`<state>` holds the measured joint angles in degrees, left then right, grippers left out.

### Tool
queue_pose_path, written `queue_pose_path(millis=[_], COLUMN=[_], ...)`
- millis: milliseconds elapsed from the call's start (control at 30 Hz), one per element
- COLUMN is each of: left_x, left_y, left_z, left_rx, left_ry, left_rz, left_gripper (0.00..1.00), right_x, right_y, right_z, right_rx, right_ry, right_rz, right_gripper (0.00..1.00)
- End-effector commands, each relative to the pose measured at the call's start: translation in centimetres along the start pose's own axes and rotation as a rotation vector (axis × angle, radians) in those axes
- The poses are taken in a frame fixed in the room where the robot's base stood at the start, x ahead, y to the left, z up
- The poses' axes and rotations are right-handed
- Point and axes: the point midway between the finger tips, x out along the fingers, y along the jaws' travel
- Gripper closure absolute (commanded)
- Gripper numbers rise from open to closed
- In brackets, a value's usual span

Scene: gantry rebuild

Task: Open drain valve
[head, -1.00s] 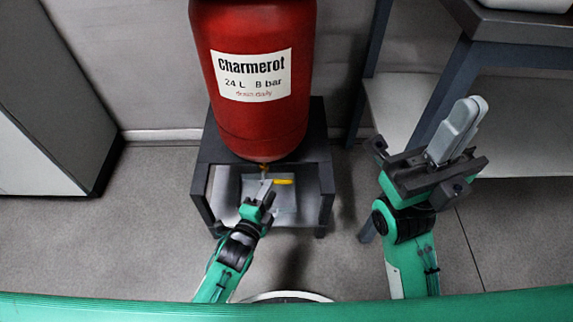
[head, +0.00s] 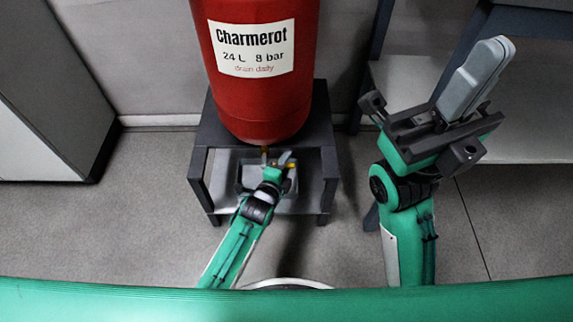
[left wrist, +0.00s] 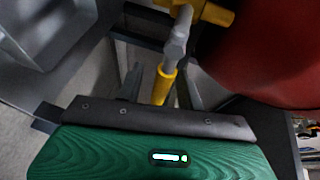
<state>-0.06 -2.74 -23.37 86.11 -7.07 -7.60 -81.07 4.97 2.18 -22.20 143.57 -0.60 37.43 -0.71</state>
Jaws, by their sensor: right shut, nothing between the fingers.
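The red tank (head: 262,105) stands on a dark stand (head: 325,150). Its drain valve hangs beneath it; in the left wrist view the valve has a grey body (left wrist: 178,42), brass-yellow pipe fittings (left wrist: 212,14) and a yellow lever (left wrist: 163,86). In the head view my left gripper (head: 277,160) is beneath the tank at the valve and hides most of it. In the left wrist view its fingers (left wrist: 162,90) are apart, with the lever between them; contact cannot be told. My right gripper (head: 483,68) is shut and empty, off to the right of the stand.
A grey tray (head: 243,178) sits in the stand below the valve. A light cabinet (head: 45,110) stands at left. A dark-framed table with a lower shelf (head: 405,80) is behind my right arm. Grey floor is free left of the stand.

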Motion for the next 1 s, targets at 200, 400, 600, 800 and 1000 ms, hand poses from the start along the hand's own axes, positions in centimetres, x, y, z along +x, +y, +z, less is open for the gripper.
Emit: queue_pose_path(millis=[200, 400, 600, 800, 1000], left_x=[1.06, 1.08, 1.07, 1.07, 1.41], left_y=[0.00, -0.06, -0.07, -0.06, -0.15], left_z=[0.02, 0.01, 0.01, 0.02, 0.48], left_rx=[0.000, -0.001, -0.001, 0.000, 0.021], left_ry=[0.000, 0.000, 0.000, 0.000, -0.004], left_rz=[0.000, 0.000, 0.000, 0.000, 0.007], left_gripper=[0.63, 0.63, 0.94, 1.00, 1.00], right_x=[0.16, 0.22, 0.20, 0.20, 0.46], right_y=[-0.31, -0.31, -0.32, -0.32, -0.27], right_z=[0.02, 0.03, 0.01, 0.00, -0.02], right_rx=[0.010, 0.010, 0.010, 0.011, 0.009], right_ry=[0.011, 0.010, 0.011, 0.011, 0.013], right_rz=[-0.005, -0.005, -0.005, -0.005, -0.005], right_gripper=[1.00, 1.00, 1.00, 1.00, 1.00])
